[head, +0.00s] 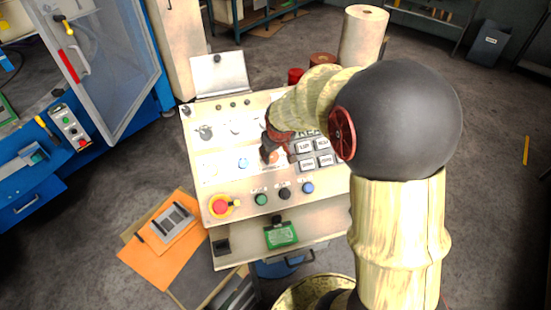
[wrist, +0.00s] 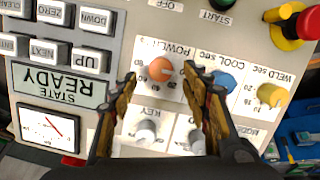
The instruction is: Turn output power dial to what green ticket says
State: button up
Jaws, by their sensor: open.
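The orange output power dial (wrist: 160,69) sits on the pale control panel under the label POWER in the wrist view. My gripper (wrist: 160,76) is open, with one finger on each side of this dial. I cannot tell whether the fingers touch it. The dial's exact setting is too small to read. In the head view my gripper (head: 273,150) is over the panel (head: 225,185), its fingers partly covering the dial area. The green ticket (head: 281,235) hangs on the panel's lower front, below the buttons; its writing is too small to read.
A blue COOL dial (wrist: 224,83) and a yellow WELD dial (wrist: 271,95) stand beside the orange one. A red emergency stop (head: 220,207) sits at the panel's front left. Keypad buttons (wrist: 92,60) and a READY display are close by.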

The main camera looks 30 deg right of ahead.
aim_at(274, 157)
jog(key=x, duration=0.6)
jog(key=shift+w+f, duration=0.1)
jog(key=shift+f, duration=0.1)
jog(key=shift+c, duration=0.9)
jog(key=c, duration=1)
jog(key=shift+o, duration=0.2)
